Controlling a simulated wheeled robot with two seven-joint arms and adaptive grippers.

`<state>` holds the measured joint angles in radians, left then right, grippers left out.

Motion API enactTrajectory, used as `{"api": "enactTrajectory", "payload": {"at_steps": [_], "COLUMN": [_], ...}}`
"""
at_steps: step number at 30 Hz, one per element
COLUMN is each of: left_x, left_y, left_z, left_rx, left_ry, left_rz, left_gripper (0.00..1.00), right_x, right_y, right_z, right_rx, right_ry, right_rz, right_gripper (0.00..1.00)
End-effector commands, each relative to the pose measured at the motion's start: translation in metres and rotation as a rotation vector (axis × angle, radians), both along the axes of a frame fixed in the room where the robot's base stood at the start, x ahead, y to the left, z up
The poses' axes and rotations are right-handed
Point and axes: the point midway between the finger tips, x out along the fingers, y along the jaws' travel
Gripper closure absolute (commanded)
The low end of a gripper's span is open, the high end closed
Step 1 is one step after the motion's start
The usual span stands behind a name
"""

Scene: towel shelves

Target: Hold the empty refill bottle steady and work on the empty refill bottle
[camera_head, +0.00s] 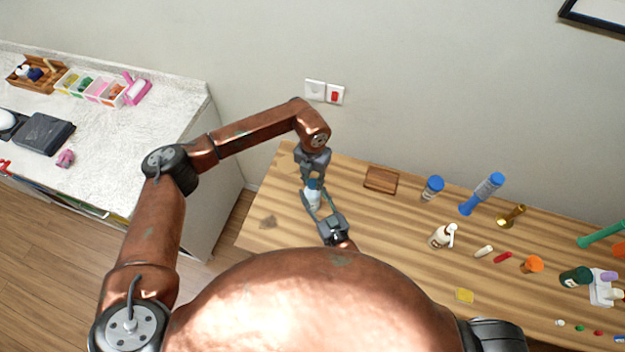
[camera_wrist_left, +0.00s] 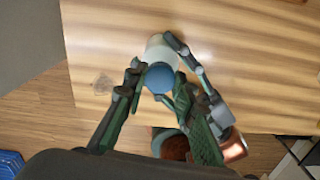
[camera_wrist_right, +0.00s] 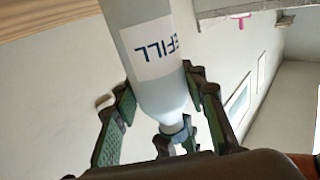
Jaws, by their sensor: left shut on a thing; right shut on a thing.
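The refill bottle (camera_head: 312,197) is pale with a blue cap and stands between my two grippers at the left end of the wooden table. My right gripper (camera_head: 314,206) is shut on its body from the front. My left gripper (camera_head: 312,179) is shut at the cap from above. In the left wrist view, the blue cap (camera_wrist_left: 160,77) sits between the left fingers. In the right wrist view, the bottle (camera_wrist_right: 150,50) shows upside down with part of its "REFILL" label, between the right fingers. Whether its base touches the table is hidden.
The wooden table (camera_head: 275,225) holds a brown tray (camera_head: 381,180), a blue-capped jar (camera_head: 432,188), a white pump bottle (camera_head: 442,236) and several small items to the right. A white counter (camera_head: 120,150) stands left. A wall is close behind.

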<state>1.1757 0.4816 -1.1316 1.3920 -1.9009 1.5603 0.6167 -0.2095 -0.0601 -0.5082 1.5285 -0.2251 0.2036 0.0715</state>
Motion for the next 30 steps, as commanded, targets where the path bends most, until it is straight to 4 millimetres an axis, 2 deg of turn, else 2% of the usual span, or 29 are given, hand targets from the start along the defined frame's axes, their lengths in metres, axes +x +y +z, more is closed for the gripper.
{"api": "enactTrajectory", "payload": {"at_steps": [6,9,14,15,21,23,30], "left_x": [0.0009,0.0008,0.0004,0.0004,0.0003,0.0003,0.0001], "left_y": [0.0007,0.0006,0.0004,0.0004,0.0003,0.0003,0.0002], "left_z": [0.0003,0.0003,-0.0001,-0.0001,-0.0002,-0.0003,-0.0001], "left_rx": [0.001,0.001,0.0,0.0,0.0,0.0,0.0], "left_ry": [-0.002,-0.001,0.0,0.0,0.0,0.0,0.0], "left_rz": [-0.421,-0.576,-0.574,-0.573,-0.572,-0.572,-0.571], "left_gripper": [1.0,1.0,1.0,0.73,0.59,0.55,0.55], "right_x": [-0.0001,-0.0001,-0.0002,-0.0002,-0.0002,-0.0002,-0.0002], "right_y": [0.0,0.0,-0.0001,-0.0001,-0.0001,-0.0001,-0.0001], "right_z": [-0.0003,-0.0003,-0.0004,-0.0004,-0.0004,-0.0004,-0.0004], "right_rx": [0.0,0.0,0.0,0.0,0.0,0.0,0.0], "right_ry": [0.001,0.001,0.001,0.001,0.001,0.001,0.001], "right_rz": [0.0,0.0,0.0,0.0,0.0,0.0,0.0], "right_gripper": [1.0,1.0,1.0,1.0,1.0,1.0,1.0]}}
